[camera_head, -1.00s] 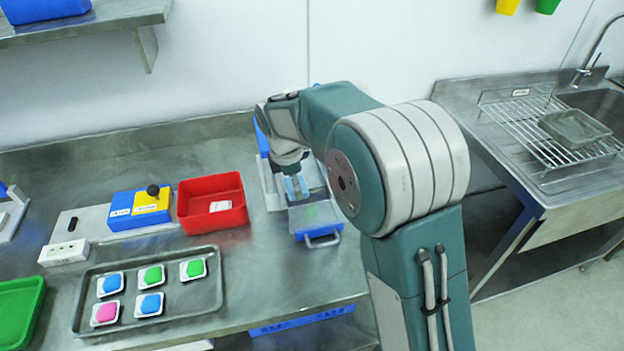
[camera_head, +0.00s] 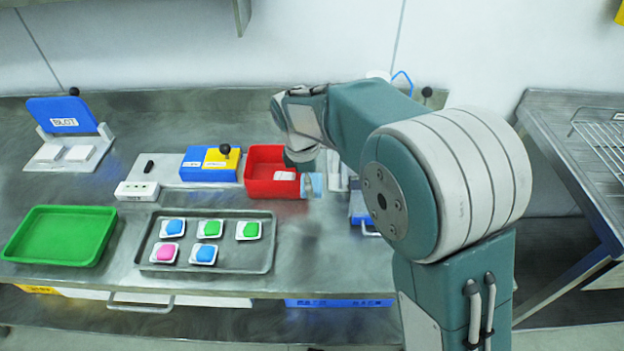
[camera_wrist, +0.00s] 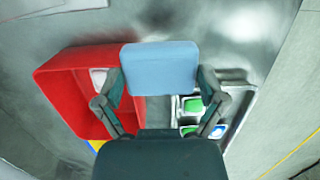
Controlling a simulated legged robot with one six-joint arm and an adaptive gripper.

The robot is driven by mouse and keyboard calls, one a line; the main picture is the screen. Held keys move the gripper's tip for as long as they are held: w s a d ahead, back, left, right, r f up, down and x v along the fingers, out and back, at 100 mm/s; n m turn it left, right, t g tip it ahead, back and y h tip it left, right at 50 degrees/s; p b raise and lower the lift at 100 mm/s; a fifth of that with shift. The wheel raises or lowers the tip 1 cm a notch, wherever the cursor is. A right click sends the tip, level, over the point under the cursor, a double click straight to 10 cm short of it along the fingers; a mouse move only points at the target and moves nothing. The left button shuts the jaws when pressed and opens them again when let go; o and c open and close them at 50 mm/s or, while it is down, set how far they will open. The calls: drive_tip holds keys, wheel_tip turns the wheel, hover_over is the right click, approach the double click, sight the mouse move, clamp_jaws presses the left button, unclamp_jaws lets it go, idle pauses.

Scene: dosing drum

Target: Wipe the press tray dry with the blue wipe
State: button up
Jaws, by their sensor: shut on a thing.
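My gripper (camera_head: 308,180) is shut on the blue wipe (camera_head: 314,186), a light blue pad held across its fingertips. In the wrist view the wipe (camera_wrist: 160,68) spans between the two fingers of my gripper (camera_wrist: 160,88). The wipe is above the bench at the right edge of the red bin; whether it touches the bin I cannot tell. The press tray (camera_head: 359,213), with a blue front and handle, is to the right of my gripper, mostly hidden behind my arm. Whether it is wet cannot be seen.
The red bin (camera_head: 262,188) holds a white item. Left of it stands a blue and yellow box (camera_head: 196,168) with a black knob. A metal tray (camera_head: 268,262) holds several coloured pods. A green tray (camera_head: 22,246) and a blue-lidded press (camera_head: 62,114) are further left.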

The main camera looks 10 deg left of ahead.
drive_tip(key=w+d+r, duration=0.3)
drive_tip(key=d+r, duration=0.1)
drive_tip(key=d, duration=0.3)
drive_tip(key=w+d+r, duration=0.3)
drive_tip(key=d+r, duration=0.1)
drive_tip(key=d, duration=0.3)
drive_tip(key=shift+w, duration=0.2)
drive_tip(key=shift+d, duration=0.1)
drive_tip(key=shift+f, duration=0.2)
drive_tip(key=shift+w+f, duration=0.3)
drive_tip(key=shift+f, duration=1.95)
drive_tip(key=shift+w+f, duration=0.3)
drive_tip(key=shift+f, duration=1.9)
drive_tip(key=shift+w+f, duration=0.3)
drive_tip(key=shift+f, duration=1.95)
drive_tip(key=shift+f, duration=0.75)
